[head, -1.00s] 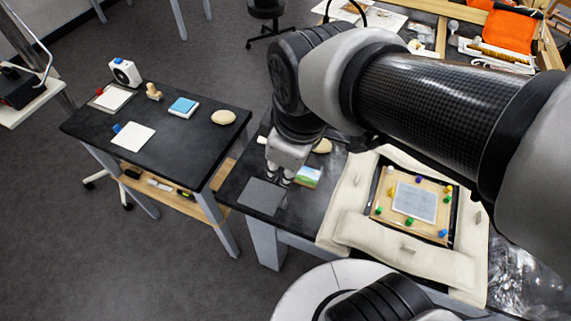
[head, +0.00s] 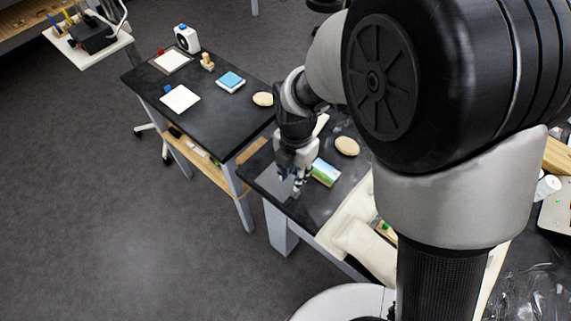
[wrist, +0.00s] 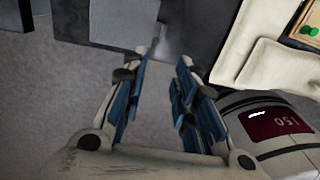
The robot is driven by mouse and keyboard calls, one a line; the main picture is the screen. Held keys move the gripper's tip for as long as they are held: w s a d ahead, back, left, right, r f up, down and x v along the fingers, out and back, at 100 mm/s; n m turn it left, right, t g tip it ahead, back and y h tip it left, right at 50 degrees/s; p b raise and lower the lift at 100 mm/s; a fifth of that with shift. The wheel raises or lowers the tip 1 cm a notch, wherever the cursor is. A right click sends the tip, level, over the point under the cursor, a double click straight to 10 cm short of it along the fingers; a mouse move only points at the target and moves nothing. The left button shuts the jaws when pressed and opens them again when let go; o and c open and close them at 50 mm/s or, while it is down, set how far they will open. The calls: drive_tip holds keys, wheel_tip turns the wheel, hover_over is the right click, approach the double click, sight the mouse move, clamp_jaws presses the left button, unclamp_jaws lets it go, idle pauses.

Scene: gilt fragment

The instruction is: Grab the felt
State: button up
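A flat dark grey square, which looks like the felt (head: 270,182), lies on the black table at its near left corner. My gripper (head: 298,190) points down over the right side of this square and hides part of it. In the wrist view my gripper (wrist: 165,57) has its two fingers apart with nothing between them. A lighter grey flat piece (wrist: 118,22), probably the same felt, shows there at the table edge, just beyond the left fingertip. I cannot tell whether the fingertips touch it.
A small landscape-coloured block (head: 325,172) lies close right of my gripper, with a beige oval stone (head: 347,146) behind it. Cream padding (head: 365,240) borders a work board on the right, largely hidden by my arm. A second black table (head: 205,115) stands left across a narrow gap.

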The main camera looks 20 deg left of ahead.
drive_tip(key=b, duration=0.2)
hover_over(295, 193)
drive_tip(key=s, duration=0.1)
wheel_tip(295, 193, down, 6)
drive_tip(key=shift+a+f, duration=0.1)
drive_tip(key=shift+f, duration=0.1)
drive_tip(key=f, duration=0.1)
drive_tip(key=f+b, duration=0.1)
drive_tip(key=f, duration=0.3)
drive_tip(key=shift+w+f+b, duration=0.15)
drive_tip(key=shift+w+b, duration=0.2)
drive_tip(key=shift+w, duration=0.05)
drive_tip(key=shift+c, duration=0.4)
clamp_jaws()
